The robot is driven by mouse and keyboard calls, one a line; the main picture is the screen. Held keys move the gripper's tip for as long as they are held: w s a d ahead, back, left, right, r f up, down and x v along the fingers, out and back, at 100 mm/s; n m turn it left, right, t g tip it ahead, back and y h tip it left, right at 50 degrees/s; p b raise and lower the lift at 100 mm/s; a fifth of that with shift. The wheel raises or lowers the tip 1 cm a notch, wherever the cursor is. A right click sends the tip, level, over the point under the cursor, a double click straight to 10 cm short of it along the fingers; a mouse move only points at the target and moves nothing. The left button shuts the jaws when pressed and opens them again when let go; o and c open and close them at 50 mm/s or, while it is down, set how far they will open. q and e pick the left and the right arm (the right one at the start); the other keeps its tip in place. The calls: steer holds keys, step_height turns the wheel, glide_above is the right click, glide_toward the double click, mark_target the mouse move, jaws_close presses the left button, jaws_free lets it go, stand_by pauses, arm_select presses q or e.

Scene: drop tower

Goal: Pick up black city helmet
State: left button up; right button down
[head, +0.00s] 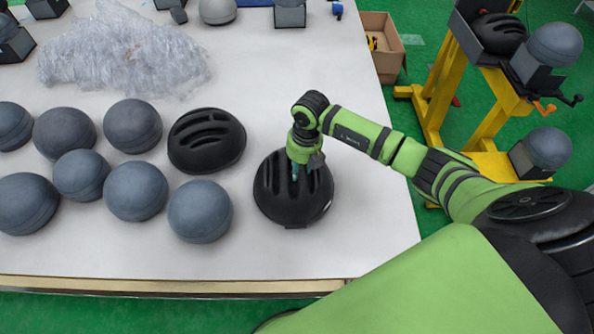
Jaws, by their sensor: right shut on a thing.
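A black vented helmet (290,207) sits on the white table near its right side. My right gripper (295,174) reaches down onto the top of this helmet and is shut on it, at the vent slots. The fingertips are partly hidden in the vents. The helmet appears to rest on the table; I cannot tell any gap under it. A second black vented helmet (206,141) lies to the left, apart from the gripper. My left gripper is not in view.
Several grey round headforms (200,211) stand to the left on the white table (300,262). Crumpled clear plastic (125,52) lies at the back left. A cardboard box (380,45) and a yellow stand (440,100) are beyond the right edge. The table behind the held helmet is clear.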

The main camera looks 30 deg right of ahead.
steer(key=shift+w+r+b, duration=0.1)
steer(key=shift+r+b, duration=0.25)
steer(key=shift+r, duration=0.35)
steer(key=r+b, duration=0.1)
steer(key=d+r, duration=0.1)
steer(key=shift+r+b, duration=0.3)
steer(key=shift+b, duration=0.05)
steer(key=d+r+b, duration=0.4)
steer(key=d+r, duration=0.3)
steer(key=d, duration=0.3)
steer(key=shift+s+d, duration=0.3)
steer(key=shift+d, duration=0.05)
steer(key=shift+s+f, duration=0.1)
